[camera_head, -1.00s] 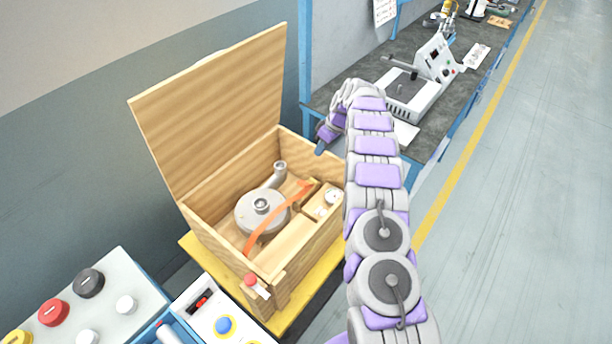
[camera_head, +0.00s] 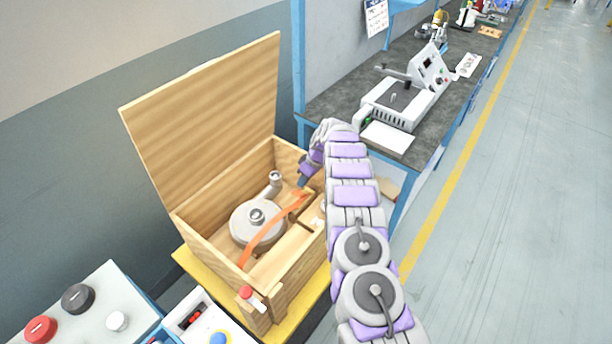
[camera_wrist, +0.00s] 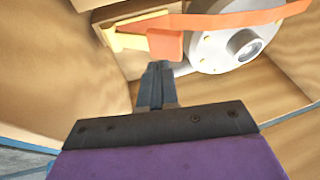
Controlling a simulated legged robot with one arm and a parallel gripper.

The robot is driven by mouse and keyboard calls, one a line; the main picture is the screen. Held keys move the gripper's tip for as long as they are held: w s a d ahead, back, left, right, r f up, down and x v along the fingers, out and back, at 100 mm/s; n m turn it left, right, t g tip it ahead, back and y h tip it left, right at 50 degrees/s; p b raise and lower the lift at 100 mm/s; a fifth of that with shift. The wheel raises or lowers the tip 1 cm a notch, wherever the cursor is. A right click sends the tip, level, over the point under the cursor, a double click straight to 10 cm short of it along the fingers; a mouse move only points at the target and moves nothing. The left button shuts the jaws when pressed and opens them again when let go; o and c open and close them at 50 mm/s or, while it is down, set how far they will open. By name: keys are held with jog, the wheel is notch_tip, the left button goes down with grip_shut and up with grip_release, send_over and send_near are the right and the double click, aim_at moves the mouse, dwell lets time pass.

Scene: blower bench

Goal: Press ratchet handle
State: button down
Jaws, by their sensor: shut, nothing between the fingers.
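An orange strap (camera_head: 264,237) runs across a grey round blower (camera_head: 243,222) inside an open wooden crate (camera_head: 205,222). The strap (camera_wrist: 240,20) and blower (camera_wrist: 225,50) also show in the wrist view. At the strap's end sits the ratchet, with an orange handle part (camera_wrist: 166,44) and a yellow part (camera_wrist: 122,40). My gripper (camera_wrist: 158,66) is shut and empty, its tips just below the orange handle part in the picture. Whether they touch it, I cannot tell. In the head view my gripper (camera_head: 301,184) is at the crate's back right, partly hiding the ratchet.
The crate's raised lid (camera_head: 205,120) stands at the back left. The crate rests on a yellow base (camera_head: 190,262). A control panel with buttons (camera_head: 78,298) is at the front left. A workbench (camera_head: 420,60) with a grey machine (camera_head: 400,100) stands behind. Open floor lies to the right.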

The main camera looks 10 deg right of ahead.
jog(key=shift+s+a+f, duration=0.25)
jog(key=shift+f, duration=0.2)
jog(key=shift+s+a+f, duration=0.2)
jog(key=shift+f, duration=0.25)
